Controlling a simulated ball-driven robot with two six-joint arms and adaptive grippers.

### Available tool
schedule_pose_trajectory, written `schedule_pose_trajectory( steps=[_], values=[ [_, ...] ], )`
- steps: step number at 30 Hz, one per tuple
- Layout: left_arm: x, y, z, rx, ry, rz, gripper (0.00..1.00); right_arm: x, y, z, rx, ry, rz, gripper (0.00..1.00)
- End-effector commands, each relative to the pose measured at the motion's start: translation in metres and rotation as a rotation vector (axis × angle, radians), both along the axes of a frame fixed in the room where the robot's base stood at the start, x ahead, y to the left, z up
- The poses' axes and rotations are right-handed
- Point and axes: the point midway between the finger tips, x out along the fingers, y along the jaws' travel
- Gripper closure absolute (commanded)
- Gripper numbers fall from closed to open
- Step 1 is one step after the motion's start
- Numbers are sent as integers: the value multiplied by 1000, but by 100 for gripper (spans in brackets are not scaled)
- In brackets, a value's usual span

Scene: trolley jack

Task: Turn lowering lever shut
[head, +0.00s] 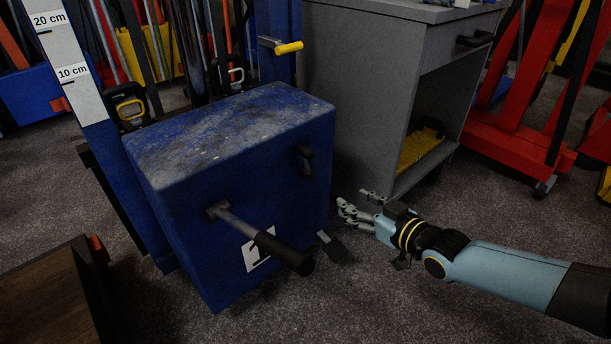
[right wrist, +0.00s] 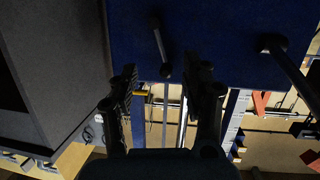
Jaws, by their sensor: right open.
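The blue trolley jack housing (head: 290,125) stands in the middle of the head view. A small dark lever (head: 304,158), apparently the lowering lever, sticks out of its right-hand face. In the right wrist view the small lever (right wrist: 158,45) hangs between and just beyond my fingertips, slanting slightly. My right gripper (head: 352,203) is open and empty, to the lower right of the lever and apart from it. In the right wrist view its two dark fingers (right wrist: 165,78) are spread. My left gripper is out of view.
A long handle with black grip (head: 285,250) juts from the same face; it also shows in the right wrist view (right wrist: 290,70). A black pedal (head: 331,246) is low beside it. A grey cabinet (head: 360,90) stands close behind. A wooden box (head: 50,300) lies front left. Carpet at front right is clear.

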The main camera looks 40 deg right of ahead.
Motion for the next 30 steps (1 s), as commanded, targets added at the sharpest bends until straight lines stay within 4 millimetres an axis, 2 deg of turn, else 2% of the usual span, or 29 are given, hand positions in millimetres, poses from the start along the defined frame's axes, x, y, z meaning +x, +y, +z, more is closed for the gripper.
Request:
schedule_pose_trajectory(
  steps=[1,3,6,10,14,20,26,30],
  values=[
    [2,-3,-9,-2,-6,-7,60,19,-2,4,-10,-87,35,52],
    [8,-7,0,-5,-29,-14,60,40,1,30,-16,-190,78,52],
    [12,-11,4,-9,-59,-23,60,54,3,45,-30,-252,121,52],
    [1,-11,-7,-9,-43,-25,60,59,-1,41,-52,-255,139,52],
    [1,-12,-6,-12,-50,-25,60,67,-1,40,-54,-257,140,52],
    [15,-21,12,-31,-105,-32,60,100,2,37,-54,-255,140,52],
    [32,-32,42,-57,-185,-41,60,140,5,35,-53,-253,139,52],
    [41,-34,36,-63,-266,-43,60,156,6,37,-54,-252,139,52]
  ],
)
